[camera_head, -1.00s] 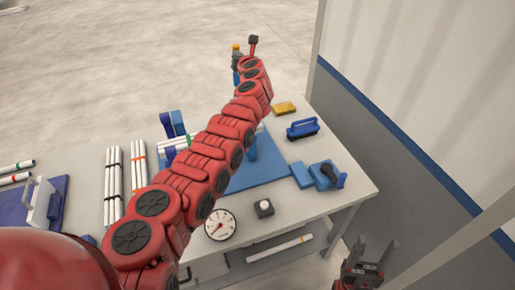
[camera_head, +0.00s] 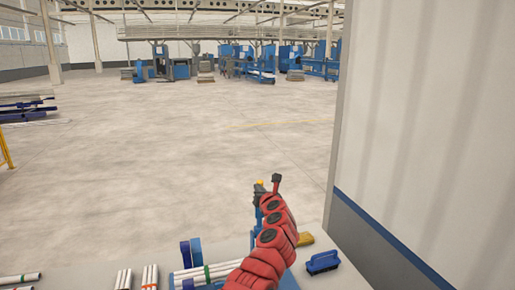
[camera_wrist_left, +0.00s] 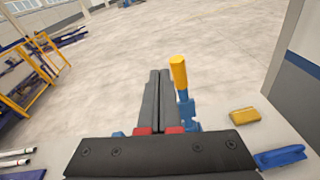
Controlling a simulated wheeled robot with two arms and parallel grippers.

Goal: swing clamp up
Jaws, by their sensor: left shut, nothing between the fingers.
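The clamp's yellow handle (camera_wrist_left: 179,72) stands upright on a blue body (camera_wrist_left: 186,108) in the left wrist view. In the head view only the yellow handle tip (camera_head: 260,182) shows clearly, beyond my left arm. My left gripper (camera_wrist_left: 159,72) is shut and empty, its two dark fingers together just left of the handle. I cannot tell whether they touch it. In the head view my wrist hides most of the gripper and the clamp's lower parts. My right gripper is out of view.
A yellow block (camera_head: 305,239) and a blue brush-like tool (camera_head: 322,262) lie on the table right of my arm. A wall (camera_head: 420,130) rises on the right. Open floor lies beyond.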

